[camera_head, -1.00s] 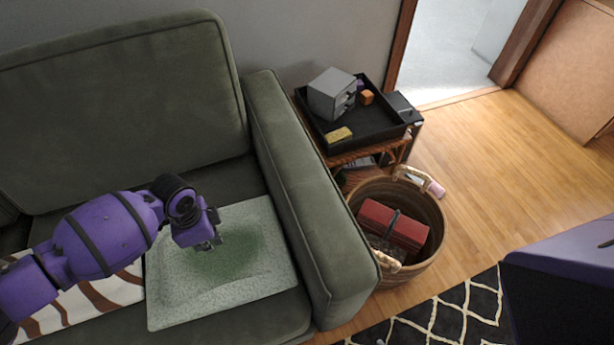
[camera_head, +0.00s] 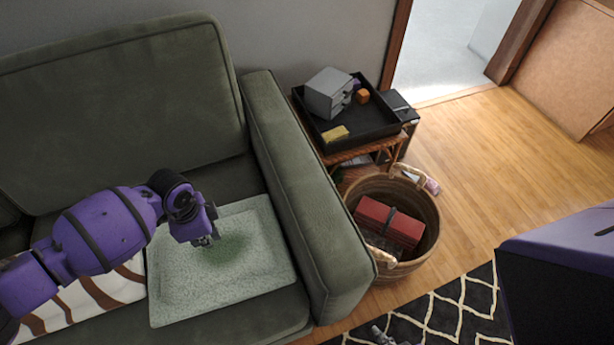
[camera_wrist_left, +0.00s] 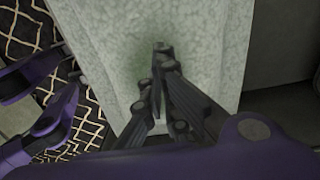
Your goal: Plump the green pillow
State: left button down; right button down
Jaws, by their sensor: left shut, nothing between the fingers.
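The green pillow (camera_head: 264,268) is pale and speckled, with a darker green patch near its middle. It lies flat on the sofa seat beside the right armrest. It also fills the middle of the left wrist view (camera_wrist_left: 205,40). My left gripper (camera_head: 205,241) is over the pillow beside the dark patch, with its fingers together and empty. Its fingertips show in the left wrist view (camera_wrist_left: 162,52), close to the pillow surface; I cannot tell whether they touch it. A small grey part of my right gripper (camera_head: 382,335) shows at the bottom edge, its fingers unclear.
The green sofa armrest (camera_head: 305,190) rises right of the pillow. A brown-and-white striped pillow (camera_head: 95,300) lies to the left, under my left arm. A wicker basket (camera_head: 430,215) and a side table with a black tray (camera_head: 375,122) stand beyond the armrest.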

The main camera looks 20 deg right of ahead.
pick_arm(q)
jog(key=shift+f, duration=0.2)
pick_arm(e)
jog(key=shift+w+f, duration=0.1)
jog(key=shift+w, duration=0.15)
pick_arm(q)
jog(key=shift+f+b, duration=0.4)
jog(key=shift+f, duration=0.4)
pick_arm(e)
jog(key=shift+s+f, duration=0.25)
jog(key=shift+f, duration=0.15)
pick_arm(q)
jog(key=shift+s+f, duration=0.1)
pick_arm(e)
jog(key=shift+w+r, duration=0.1)
jog(key=shift+r, duration=0.1)
jog(key=shift+w+r, duration=0.1)
